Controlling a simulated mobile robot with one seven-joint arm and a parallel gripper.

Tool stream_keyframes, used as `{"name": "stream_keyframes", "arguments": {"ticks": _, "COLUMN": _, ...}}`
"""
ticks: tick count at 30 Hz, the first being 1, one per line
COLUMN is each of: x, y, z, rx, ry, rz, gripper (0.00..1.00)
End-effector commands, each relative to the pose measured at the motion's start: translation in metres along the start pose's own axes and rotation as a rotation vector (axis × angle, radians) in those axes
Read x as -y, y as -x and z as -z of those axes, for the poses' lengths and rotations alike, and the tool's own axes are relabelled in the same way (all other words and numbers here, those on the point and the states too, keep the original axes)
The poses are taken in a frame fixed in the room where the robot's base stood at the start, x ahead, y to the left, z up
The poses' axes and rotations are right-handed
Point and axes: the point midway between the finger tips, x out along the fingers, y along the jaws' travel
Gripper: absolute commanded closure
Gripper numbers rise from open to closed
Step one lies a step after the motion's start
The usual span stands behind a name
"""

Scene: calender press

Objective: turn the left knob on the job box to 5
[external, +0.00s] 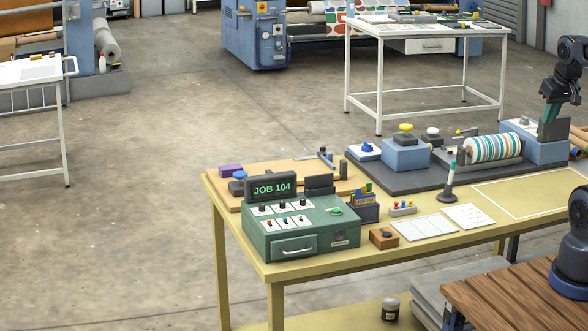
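The green job box (345,224) stands at the near left end of the yellow bench. Its display (271,187) reads "JOB 104". Small dark knobs sit on white plates on its sloped top. The left knob (262,209) is the leftmost of the upper row. Its pointer and numbers are too small to read. My gripper (556,112) is at the upper right, over the blue end block of the striped roller unit, far from the job box. Its fingers are too small and dark to tell open from shut. Part of my arm is outside the picture.
A row of small switches (283,222) lies just below the knobs. A striped roller (495,147), a blue block with a yellow knob (405,153) and an upright pen-like tool (449,182) stand between my gripper and the box. Flat sheets (424,228) lie right of it.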

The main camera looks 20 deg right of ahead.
Motion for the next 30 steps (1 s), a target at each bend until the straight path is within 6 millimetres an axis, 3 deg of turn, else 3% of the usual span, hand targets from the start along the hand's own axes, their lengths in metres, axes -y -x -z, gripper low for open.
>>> {"name": "stream_keyframes", "arguments": {"ticks": 1, "x": 0.001, "y": 0.000, "z": 0.002, "rx": 0.001, "ry": 0.008, "rz": 0.001, "gripper": 0.78}}
{"name": "stream_keyframes", "arguments": {"ticks": 3, "x": 0.003, "y": 0.002, "z": 0.009, "rx": 0.004, "ry": 0.033, "rz": 0.004, "gripper": 0.65}}
{"name": "stream_keyframes", "arguments": {"ticks": 4, "x": 0.004, "y": 0.003, "z": 0.014, "rx": 0.007, "ry": 0.051, "rz": 0.007, "gripper": 0.63}}
{"name": "stream_keyframes", "arguments": {"ticks": 14, "x": 0.041, "y": 0.009, "z": 0.099, "rx": 0.052, "ry": 0.410, "rz": 0.051, "gripper": 0.63}}
{"name": "stream_keyframes", "arguments": {"ticks": 23, "x": 0.093, "y": 0.000, "z": 0.179, "rx": 0.085, "ry": 0.767, "rz": 0.103, "gripper": 0.63}}
{"name": "stream_keyframes", "arguments": {"ticks": 30, "x": 0.148, "y": -0.018, "z": 0.235, "rx": 0.103, "ry": 1.053, "rz": 0.149, "gripper": 0.63}}
